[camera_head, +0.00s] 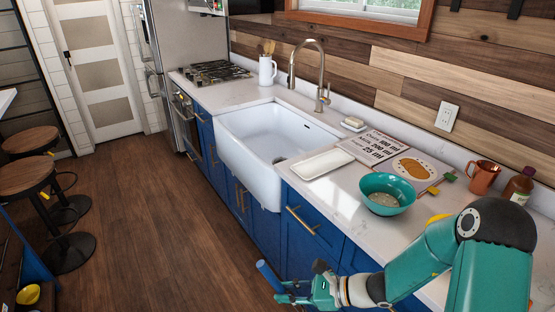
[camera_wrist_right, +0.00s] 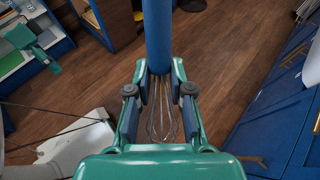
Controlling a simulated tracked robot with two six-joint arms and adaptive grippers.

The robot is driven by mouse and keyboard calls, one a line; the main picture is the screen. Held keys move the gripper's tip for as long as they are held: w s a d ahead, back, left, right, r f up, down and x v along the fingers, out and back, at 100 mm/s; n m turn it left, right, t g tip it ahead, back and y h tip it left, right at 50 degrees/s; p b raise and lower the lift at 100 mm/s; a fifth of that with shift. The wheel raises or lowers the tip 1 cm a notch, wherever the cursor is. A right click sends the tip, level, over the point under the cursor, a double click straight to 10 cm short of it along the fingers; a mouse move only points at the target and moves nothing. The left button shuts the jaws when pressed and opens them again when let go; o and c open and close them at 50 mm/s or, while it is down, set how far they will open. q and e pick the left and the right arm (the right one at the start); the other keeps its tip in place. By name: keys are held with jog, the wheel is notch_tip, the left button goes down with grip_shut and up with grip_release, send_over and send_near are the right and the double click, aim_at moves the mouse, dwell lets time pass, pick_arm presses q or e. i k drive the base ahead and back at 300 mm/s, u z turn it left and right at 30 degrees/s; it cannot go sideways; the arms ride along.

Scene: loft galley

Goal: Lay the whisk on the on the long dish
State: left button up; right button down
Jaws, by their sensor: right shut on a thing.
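The whisk has a blue handle (camera_head: 268,275) and thin wire loops. My right gripper (camera_head: 288,291) is shut on it, out over the floor in front of the blue cabinets. In the right wrist view, the handle (camera_wrist_right: 157,35) rises from between the fingers of the right gripper (camera_wrist_right: 160,78), and the wire loops (camera_wrist_right: 161,118) show on the near side. The long dish (camera_head: 322,164) is white, rectangular and empty. It lies on the counter just right of the sink, well apart from the gripper. My left gripper is not seen in the head view.
A teal bowl (camera_head: 387,195) with pale contents stands on the counter (camera_head: 334,197) right of the dish. A copper mug (camera_head: 482,177) and brown bottle (camera_head: 517,186) stand farther right. The white sink (camera_head: 262,141) is left of the dish.

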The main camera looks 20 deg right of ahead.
aim_at(312, 169)
jog(key=z, duration=0.05)
jog(key=i, duration=1.1)
jog(key=z, duration=0.55)
